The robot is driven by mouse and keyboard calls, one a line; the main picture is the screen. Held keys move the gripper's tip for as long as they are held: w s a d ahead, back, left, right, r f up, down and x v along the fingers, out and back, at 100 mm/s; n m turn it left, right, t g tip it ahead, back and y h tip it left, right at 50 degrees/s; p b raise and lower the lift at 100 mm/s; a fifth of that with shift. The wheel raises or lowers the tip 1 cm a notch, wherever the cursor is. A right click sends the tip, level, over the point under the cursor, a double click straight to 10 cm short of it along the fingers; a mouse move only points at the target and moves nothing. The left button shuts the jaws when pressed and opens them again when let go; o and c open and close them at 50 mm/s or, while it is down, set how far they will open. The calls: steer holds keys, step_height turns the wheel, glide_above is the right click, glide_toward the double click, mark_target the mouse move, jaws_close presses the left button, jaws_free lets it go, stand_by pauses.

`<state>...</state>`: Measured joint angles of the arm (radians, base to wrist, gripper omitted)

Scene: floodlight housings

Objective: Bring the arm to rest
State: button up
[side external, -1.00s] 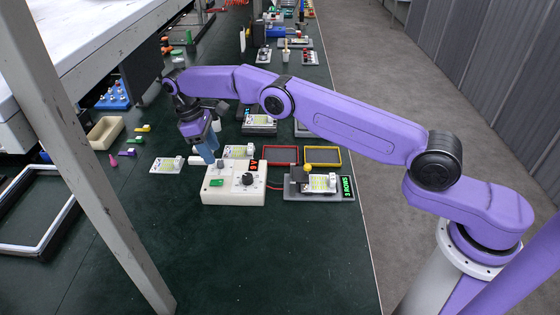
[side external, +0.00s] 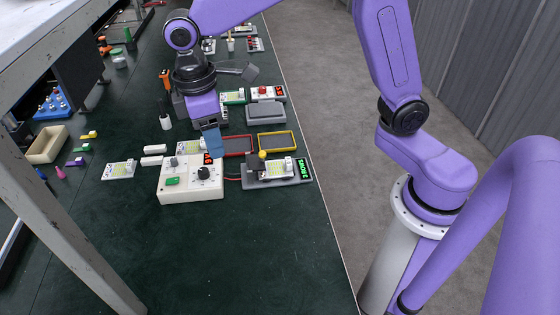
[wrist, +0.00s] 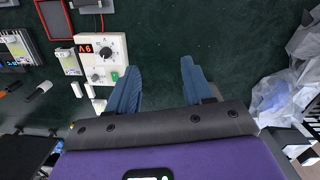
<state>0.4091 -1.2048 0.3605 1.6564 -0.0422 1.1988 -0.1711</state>
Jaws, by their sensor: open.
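My gripper (side external: 212,142) is open and empty in the side external view, its blue fingers pointing down above the rear right of a white control box (side external: 188,187). The box has a black dial, a green button and a red display. In the wrist view the two fingers of my gripper (wrist: 160,88) stand well apart with only dark green table between them. The control box (wrist: 100,52) lies beyond and left of the fingers there. I cannot tell the exact height of the fingertips over the table.
A grey fixture (side external: 297,182) with a green display stands right of the box. Red (side external: 238,153) and yellow (side external: 292,140) frames lie behind it. A small circuit board (side external: 118,170) and a beige bin (side external: 46,145) are at left. Crumpled clear plastic (wrist: 290,85) shows right. The front table is clear.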

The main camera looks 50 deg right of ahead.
steer(key=s+d+f, duration=0.1)
steer(key=s+d, duration=0.6)
steer(key=s, duration=0.4)
steer(key=s+d+f+n+y, duration=0.1)
steer(key=s+d, duration=0.7)
steer(key=s, duration=0.3)
steer(key=shift+f, duration=0.15)
